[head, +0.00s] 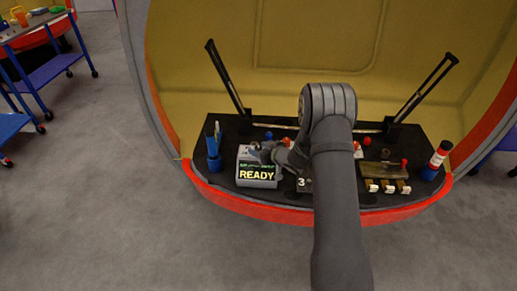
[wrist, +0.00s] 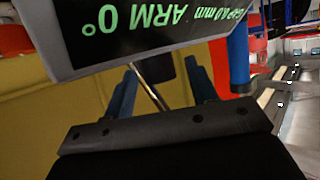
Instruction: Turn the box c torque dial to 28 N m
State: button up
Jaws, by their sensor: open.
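My gripper (head: 264,152) is at the top of a grey box with a lit screen (head: 257,174) reading READY, left of centre on the black console. In the wrist view its two bluish fingers (wrist: 160,92) stand apart, with a thin metal rod visible between them. I cannot make out a torque dial or a box c label. My arm covers the console's middle, where a partly hidden label (head: 302,183) shows a 3.
A brown block (head: 384,170) with several white tags sits right of my arm. Two black bars (head: 227,78) (head: 424,90) rise behind. The console has a red front rim (head: 270,212).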

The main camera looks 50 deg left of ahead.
jog(key=shift+a+f, duration=0.15)
jog(key=shift+a, duration=0.25)
jog(key=shift+c, duration=0.4)
jog(key=c, duration=0.9)
